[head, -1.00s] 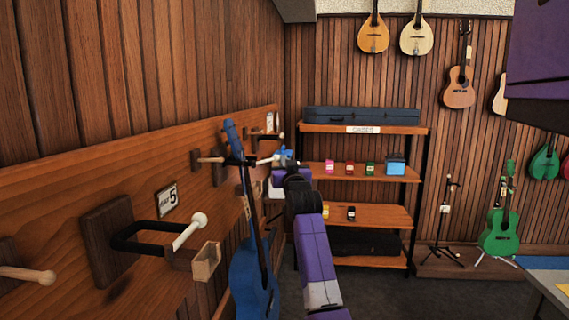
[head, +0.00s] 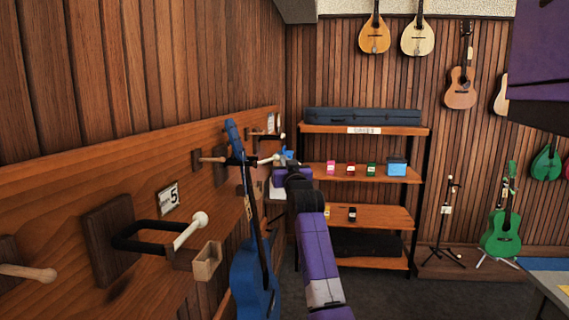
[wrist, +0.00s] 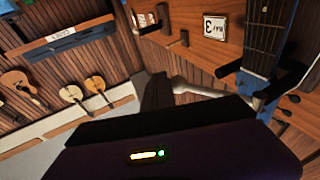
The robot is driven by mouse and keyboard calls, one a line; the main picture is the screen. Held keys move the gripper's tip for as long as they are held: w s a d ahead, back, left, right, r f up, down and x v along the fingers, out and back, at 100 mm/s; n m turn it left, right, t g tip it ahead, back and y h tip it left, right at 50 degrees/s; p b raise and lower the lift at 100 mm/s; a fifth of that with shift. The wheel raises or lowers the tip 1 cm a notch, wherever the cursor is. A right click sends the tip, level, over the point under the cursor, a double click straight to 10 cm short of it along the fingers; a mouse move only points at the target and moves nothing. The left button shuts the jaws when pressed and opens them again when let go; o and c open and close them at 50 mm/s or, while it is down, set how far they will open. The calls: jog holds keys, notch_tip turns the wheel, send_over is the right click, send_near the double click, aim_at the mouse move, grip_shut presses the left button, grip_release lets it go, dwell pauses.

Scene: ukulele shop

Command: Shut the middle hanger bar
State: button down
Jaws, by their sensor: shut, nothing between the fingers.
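The middle hanger holds a blue ukulele (head: 252,270) by its neck between dark prongs. Its pale bar (head: 268,159) reaches out from a prong end, away from the neck. In the wrist view the bar's pale knob end (wrist: 182,86) points left, and the ukulele's neck (wrist: 265,40) stands to its right. My gripper (head: 289,161) is by the bar's outer end in the head view. In the wrist view its dark fingers (wrist: 156,92) are just left of the knob, shut and empty. I cannot tell whether they touch the bar.
A bay 3 sign (wrist: 214,27) is above the middle hanger. A shelf (head: 365,128) with cases and small boxes stands beyond my arm.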

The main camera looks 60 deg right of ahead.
aim_at(275, 160)
jog(key=shift+w+d+n+t+y+b, duration=0.25)
jog(key=shift+w+n+t+y+b, duration=0.4)
jog(key=shift+t+y+b, duration=0.15)
jog(key=shift+w+d+n+t+y+b, duration=0.2)
jog(key=shift+w+n+t+y+b, duration=0.4)
jog(key=shift+t+y, duration=0.2)
dwell(2.0)
jog(key=shift+w+b, duration=0.6)
jog(key=shift+b, duration=0.35)
jog(key=shift+w, duration=0.15)
jog(key=b+v, duration=0.1)
jog(key=v, duration=0.6)
jog(key=shift+s+a+b, duration=0.2)
jog(key=shift+s+b, duration=0.15)
jog(key=shift+b, duration=0.05)
